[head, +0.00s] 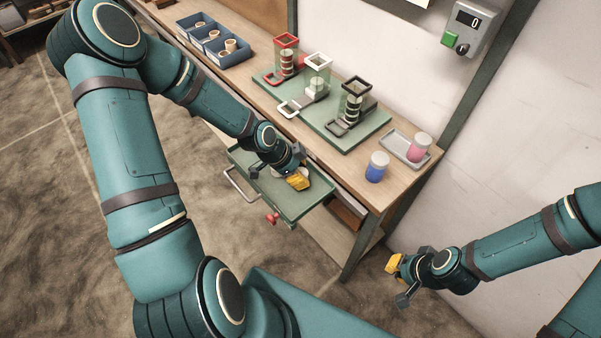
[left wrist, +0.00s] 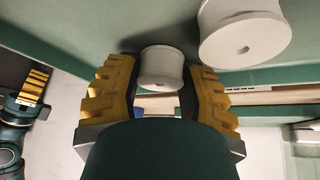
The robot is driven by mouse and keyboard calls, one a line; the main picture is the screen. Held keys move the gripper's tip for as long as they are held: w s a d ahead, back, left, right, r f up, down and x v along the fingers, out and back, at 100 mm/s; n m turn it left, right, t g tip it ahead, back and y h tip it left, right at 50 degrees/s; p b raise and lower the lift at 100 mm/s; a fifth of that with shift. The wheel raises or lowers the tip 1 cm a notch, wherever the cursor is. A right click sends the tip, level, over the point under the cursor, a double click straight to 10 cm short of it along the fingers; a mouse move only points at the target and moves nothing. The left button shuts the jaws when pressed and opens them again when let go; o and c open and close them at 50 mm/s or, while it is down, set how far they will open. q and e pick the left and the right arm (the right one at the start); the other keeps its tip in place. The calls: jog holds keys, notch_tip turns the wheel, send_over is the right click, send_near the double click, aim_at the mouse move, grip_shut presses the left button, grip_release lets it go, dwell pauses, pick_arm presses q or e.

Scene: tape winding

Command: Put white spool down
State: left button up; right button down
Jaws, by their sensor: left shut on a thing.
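My left gripper (head: 297,180) is low over the pulled-out green drawer (head: 309,204) at the front of the bench. In the left wrist view its two yellow fingers are shut on a small white spool (left wrist: 161,66). Another white spool (left wrist: 243,33) shows larger and nearer, up and right of the held one, apart from the fingers. Whether the held spool touches the drawer floor cannot be told. My right gripper (head: 396,268) hangs in free space right of the bench. It seems to hold nothing, and the gap between its fingers is unclear.
On the bench stand a blue bin with spools (head: 217,51), a green board (head: 352,141) with red, white and black holders, a blue-banded jar (head: 376,169), and a pink-banded jar (head: 419,148) on a grey tray. A metal handle (head: 239,185) sticks out at the drawer's left.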

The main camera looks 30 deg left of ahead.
pick_arm(q)
jog(key=shift+f, duration=0.1)
jog(key=o, duration=0.4)
jog(key=shift+f, duration=0.1)
jog(key=o, duration=0.4)
jog(key=shift+a+r, duration=0.1)
jog(key=shift+r, duration=0.3)
jog(key=p+v, duration=0.5)
jog(key=v, duration=0.6)
jog(key=shift+r, duration=0.3)
